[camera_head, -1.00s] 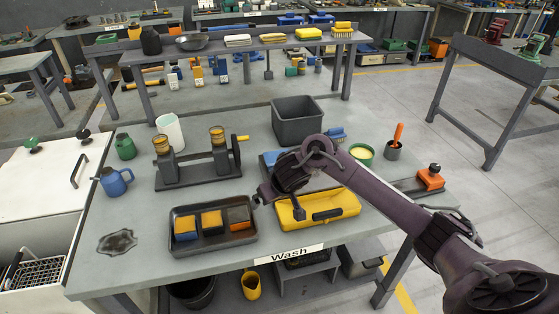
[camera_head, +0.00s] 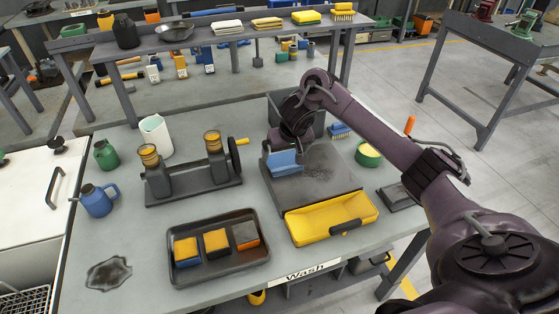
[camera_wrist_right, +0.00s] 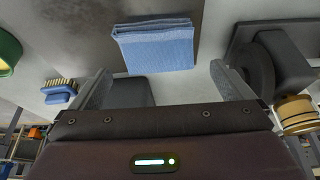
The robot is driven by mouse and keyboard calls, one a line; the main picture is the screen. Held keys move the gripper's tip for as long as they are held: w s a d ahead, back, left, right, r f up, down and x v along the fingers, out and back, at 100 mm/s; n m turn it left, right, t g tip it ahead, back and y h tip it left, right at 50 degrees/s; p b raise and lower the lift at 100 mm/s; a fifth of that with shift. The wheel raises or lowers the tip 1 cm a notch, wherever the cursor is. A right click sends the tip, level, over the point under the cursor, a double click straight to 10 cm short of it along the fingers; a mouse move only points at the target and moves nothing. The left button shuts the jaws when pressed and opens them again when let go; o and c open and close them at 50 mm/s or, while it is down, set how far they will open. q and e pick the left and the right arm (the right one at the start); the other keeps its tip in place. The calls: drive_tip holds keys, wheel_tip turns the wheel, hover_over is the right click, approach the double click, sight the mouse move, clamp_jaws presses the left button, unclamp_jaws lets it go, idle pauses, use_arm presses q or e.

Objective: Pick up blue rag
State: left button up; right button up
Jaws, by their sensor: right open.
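The blue rag (camera_head: 284,163) lies folded on the left back part of a dark grey plate (camera_head: 335,190) on the wash table. In the right wrist view, the rag (camera_wrist_right: 155,46) lies flat ahead of my right gripper (camera_wrist_right: 158,72). The two fingers are spread wide, with nothing between them, and the rag sits roughly centred beyond their tips. In the head view my right wrist (camera_head: 299,118) hangs just behind and above the rag; the fingers are mostly hidden there. My left gripper is not in view.
A yellow tray (camera_head: 310,225) adjoins the plate's front. A two-post stand (camera_head: 190,180) is to the left, and a black tray (camera_head: 255,262) with sponges in front. A grey bin (camera_head: 275,105) stands behind my wrist. A blue brush (camera_head: 340,131) and green bowl (camera_head: 369,152) are right.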

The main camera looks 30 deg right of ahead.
sight(285, 162)
drive_tip(key=f, duration=0.2)
drive_tip(key=shift+w+d+f, duration=0.1)
drive_tip(key=shift+d+f, duration=0.2)
drive_tip(key=shift+f, duration=0.1)
drive_tip(key=shift+x, duration=1.25)
drive_tip(key=shift+w+f, duration=0.3)
drive_tip(key=shift+w, duration=0.05)
drive_tip(key=c, duration=0.7)
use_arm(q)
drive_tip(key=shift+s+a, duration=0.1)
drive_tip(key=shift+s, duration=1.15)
use_arm(e)
drive_tip(key=shift+c, duration=0.2)
